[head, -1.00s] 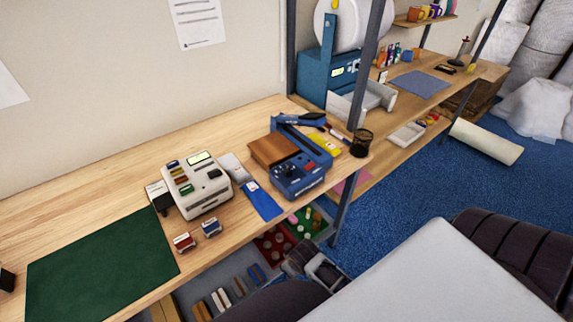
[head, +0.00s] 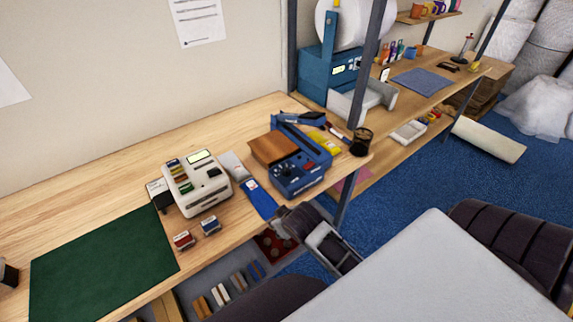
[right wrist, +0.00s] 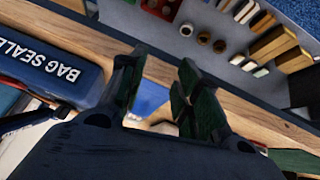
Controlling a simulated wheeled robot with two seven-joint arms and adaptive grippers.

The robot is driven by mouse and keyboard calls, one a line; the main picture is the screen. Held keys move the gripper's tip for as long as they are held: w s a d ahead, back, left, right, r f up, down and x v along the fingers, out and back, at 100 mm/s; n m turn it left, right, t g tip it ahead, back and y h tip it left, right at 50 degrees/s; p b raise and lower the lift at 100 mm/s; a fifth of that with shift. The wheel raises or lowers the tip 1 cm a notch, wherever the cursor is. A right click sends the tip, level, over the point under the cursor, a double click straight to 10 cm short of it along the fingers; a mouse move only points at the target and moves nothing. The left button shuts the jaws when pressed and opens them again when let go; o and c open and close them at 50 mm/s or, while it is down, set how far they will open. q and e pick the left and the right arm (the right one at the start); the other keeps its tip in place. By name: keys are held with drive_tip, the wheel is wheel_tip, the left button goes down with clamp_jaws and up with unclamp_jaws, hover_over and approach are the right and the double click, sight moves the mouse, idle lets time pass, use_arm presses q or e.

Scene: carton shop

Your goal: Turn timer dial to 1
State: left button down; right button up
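The blue bag sealer (head: 298,178) stands on the bench near its right end. Its round dark timer dial (head: 284,170) is on the front panel; its setting is too small to read. In the right wrist view the sealer (right wrist: 45,65) shows its "BAG SEALER" lettering at left, and the dial is not seen. My right gripper (head: 289,211) is at the bench's front edge, just below the sealer and apart from it. In the wrist view its green-padded fingers (right wrist: 160,85) stand apart with a gap and grip nothing. My left gripper is not in view.
A blue packet (head: 260,198) lies left of the sealer, beside a white label machine (head: 197,183). Two small boxes (head: 184,240) sit in front. A mesh cup (head: 362,142) stands right of the sealer, near a shelf post. Bins with goods lie below the bench.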

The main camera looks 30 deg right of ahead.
drive_tip(key=w+a+r+n+t+y, duration=0.1)
drive_tip(key=w+a+r+n+t, duration=0.15)
drive_tip(key=w+r+t, duration=0.55)
drive_tip(key=w+a+r+n+t+y, duration=0.2)
drive_tip(key=w+a+r+t, duration=0.2)
drive_tip(key=w+r, duration=0.85)
drive_tip(key=s+a+r+n+g+y, duration=0.3)
drive_tip(key=a+r+n+g+y, duration=0.25)
drive_tip(key=a+n+y, duration=0.35)
drive_tip(key=s+a+r+n+g+y, duration=0.35)
drive_tip(key=a+r+n+y, duration=0.3)
drive_tip(key=n, duration=0.55)
drive_tip(key=d+f+n+g+h, duration=0.6)
drive_tip(key=d+f+g+h, duration=0.2)
drive_tip(key=d+f, duration=0.3)
drive_tip(key=d+m+g+h, duration=0.1)
drive_tip(key=d+m+h, duration=0.3)
drive_tip(key=d+h, duration=0.6)
drive_tip(key=d, duration=1.2)
drive_tip(key=shift+w+d+f+g, duration=0.2)
drive_tip(key=shift+w+f+g, duration=0.05)
drive_tip(key=shift+g, duration=0.05)
